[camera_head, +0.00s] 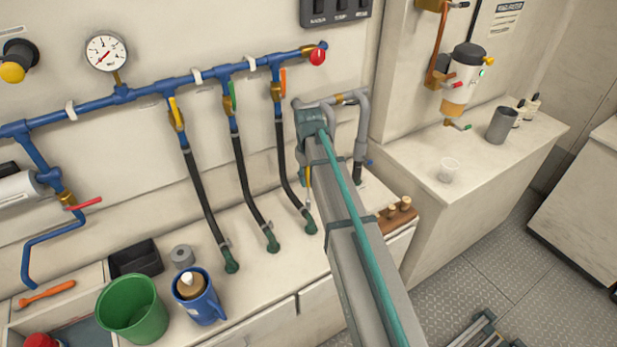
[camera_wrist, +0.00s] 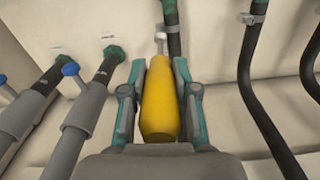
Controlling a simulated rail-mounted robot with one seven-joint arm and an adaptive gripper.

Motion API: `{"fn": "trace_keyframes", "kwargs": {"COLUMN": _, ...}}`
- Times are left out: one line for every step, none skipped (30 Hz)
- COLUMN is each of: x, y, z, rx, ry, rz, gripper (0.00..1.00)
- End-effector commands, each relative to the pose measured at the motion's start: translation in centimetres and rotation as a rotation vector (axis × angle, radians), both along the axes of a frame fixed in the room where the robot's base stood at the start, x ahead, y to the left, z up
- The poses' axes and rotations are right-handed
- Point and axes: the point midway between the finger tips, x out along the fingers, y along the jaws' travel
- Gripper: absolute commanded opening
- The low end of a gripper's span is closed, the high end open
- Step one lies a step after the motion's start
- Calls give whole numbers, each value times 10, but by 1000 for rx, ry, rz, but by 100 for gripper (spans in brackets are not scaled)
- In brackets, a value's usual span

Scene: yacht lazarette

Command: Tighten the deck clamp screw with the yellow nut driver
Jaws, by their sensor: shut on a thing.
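The yellow nut driver (camera_wrist: 160,105) is held lengthwise between the fingers of my gripper (camera_wrist: 160,70), handle toward the wrist camera. Its pale metal tip (camera_wrist: 160,38) points away and lies against or just in front of a black hose (camera_wrist: 173,30). I cannot tell whether it sits on a clamp screw. In the head view a thin yellow strip of the driver (camera_head: 309,178) shows beside my arm, by the rightmost hose (camera_head: 285,155); my gripper is mostly hidden there. A metal clamp (camera_wrist: 252,18) shows on another hose to the right in the wrist view.
A blue pipe (camera_head: 150,90) with coloured valves runs along the wall. Two more black hoses (camera_head: 205,200) (camera_head: 245,180) end in green deck fittings. Grey pipes with blue knobs (camera_wrist: 70,69) stand left of my gripper. A green bucket (camera_head: 133,308) and blue mug (camera_head: 203,305) are at front left.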

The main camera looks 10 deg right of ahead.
Motion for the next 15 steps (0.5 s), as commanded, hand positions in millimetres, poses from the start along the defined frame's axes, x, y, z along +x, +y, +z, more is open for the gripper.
{"fn": "trace_keyframes", "kwargs": {"x": 0, "y": 0, "z": -1, "rx": 0, "ry": 0, "rz": 0, "gripper": 0}}
{"fn": "trace_keyframes", "kwargs": {"x": 0, "y": 0, "z": -2, "rx": 0, "ry": 0, "rz": 0, "gripper": 0}}
{"fn": "trace_keyframes", "kwargs": {"x": 0, "y": 0, "z": -3, "rx": 0, "ry": 0, "rz": 0, "gripper": 0}}
{"fn": "trace_keyframes", "kwargs": {"x": 0, "y": 0, "z": -3, "rx": 0, "ry": 0, "rz": 0, "gripper": 0}}
{"fn": "trace_keyframes", "kwargs": {"x": 0, "y": 0, "z": -4, "rx": 0, "ry": 0, "rz": 0, "gripper": 0}}
{"fn": "trace_keyframes", "kwargs": {"x": 0, "y": 0, "z": -3, "rx": 0, "ry": 0, "rz": 0, "gripper": 0}}
{"fn": "trace_keyframes", "kwargs": {"x": 0, "y": 0, "z": -3, "rx": 0, "ry": 0, "rz": -1, "gripper": 0}}
{"fn": "trace_keyframes", "kwargs": {"x": 0, "y": 0, "z": -3, "rx": 0, "ry": 0, "rz": -5, "gripper": 0}}
{"fn": "trace_keyframes", "kwargs": {"x": 0, "y": 0, "z": -3, "rx": 0, "ry": 0, "rz": -14, "gripper": 0}}
{"fn": "trace_keyframes", "kwargs": {"x": 0, "y": 0, "z": -3, "rx": 0, "ry": 0, "rz": -26, "gripper": 0}}
{"fn": "trace_keyframes", "kwargs": {"x": 0, "y": 0, "z": -2, "rx": 0, "ry": 0, "rz": -44, "gripper": 0}}
{"fn": "trace_keyframes", "kwargs": {"x": 0, "y": 0, "z": -2, "rx": 0, "ry": 1, "rz": -73, "gripper": 0}}
{"fn": "trace_keyframes", "kwargs": {"x": 0, "y": 0, "z": -2, "rx": 0, "ry": 0, "rz": -99, "gripper": 0}}
{"fn": "trace_keyframes", "kwargs": {"x": 0, "y": 0, "z": -2, "rx": 0, "ry": 0, "rz": -128, "gripper": 0}}
{"fn": "trace_keyframes", "kwargs": {"x": 0, "y": 0, "z": -2, "rx": 0, "ry": 1, "rz": -171, "gripper": 0}}
